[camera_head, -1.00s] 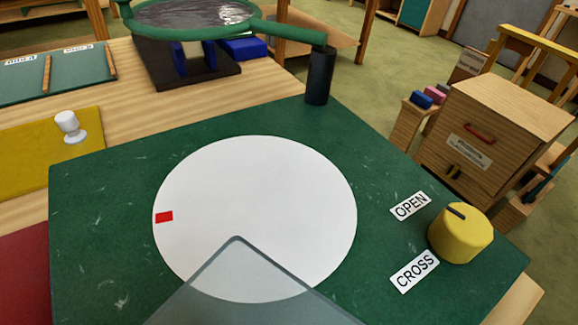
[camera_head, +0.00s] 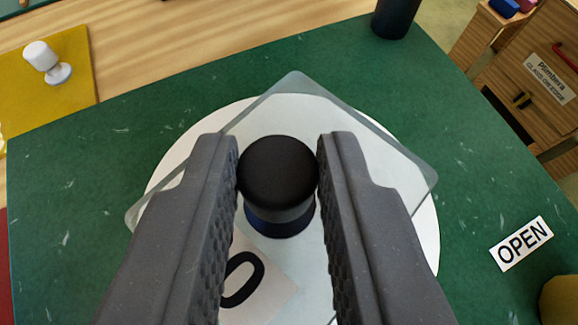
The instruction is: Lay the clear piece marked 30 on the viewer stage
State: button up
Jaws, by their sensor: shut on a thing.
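My gripper (camera_head: 278,170) is shut on the black knob (camera_head: 278,172) of a clear square piece (camera_head: 370,150). The piece has a white label (camera_head: 262,290) on it; a black 0 shows and the rest is hidden by my left finger. The piece is over the white round viewer stage (camera_head: 428,235), turned so one corner points away. I cannot tell if it touches the stage. The stage is set in a green board (camera_head: 90,200).
A white OPEN label (camera_head: 521,243) and part of a yellow knob (camera_head: 560,300) are at the lower right. A black post (camera_head: 395,15) stands at the far edge. A white peg (camera_head: 45,60) stands on a yellow panel (camera_head: 75,85) at left. A wooden cabinet (camera_head: 530,75) is at upper right.

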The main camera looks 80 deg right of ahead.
aim_at(281, 240)
jog(key=shift+d+f, duration=0.1)
jog(key=shift+f, duration=1.7)
jog(key=shift+f, duration=0.2)
jog(key=o, duration=0.8)
jog(key=shift+r, duration=0.1)
jog(key=shift+r, duration=0.1)
jog(key=shift+r, duration=0.1)
jog(key=v, duration=1.2)
